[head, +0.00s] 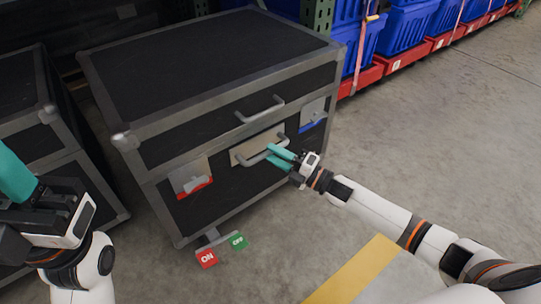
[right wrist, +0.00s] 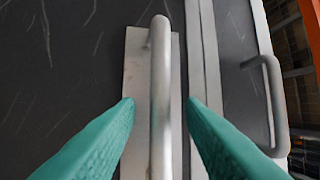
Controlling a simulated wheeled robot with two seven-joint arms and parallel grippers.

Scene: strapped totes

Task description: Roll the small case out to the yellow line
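A black case (head: 215,65) with grey metal edges stands on the floor in the middle of the head view. Its front has an upper handle (head: 262,108) and a lower grey bar handle (head: 250,160) on a pale plate. My right gripper (head: 277,158) is at the lower handle; in the right wrist view its teal fingers (right wrist: 160,105) stand apart either side of the bar (right wrist: 161,90), with gaps showing. My left gripper (head: 18,180) is at the left edge, only partly visible, away from the case. The yellow line (head: 355,270) is on the floor at lower right.
A red ON pedal (head: 206,259) and a green OFF pedal (head: 238,242) stick out at the case's foot. Another black case (head: 62,150) stands close on the left. Blue totes (head: 405,32) on red bases (head: 360,78) line the back right. The grey floor (head: 440,130) at right is clear.

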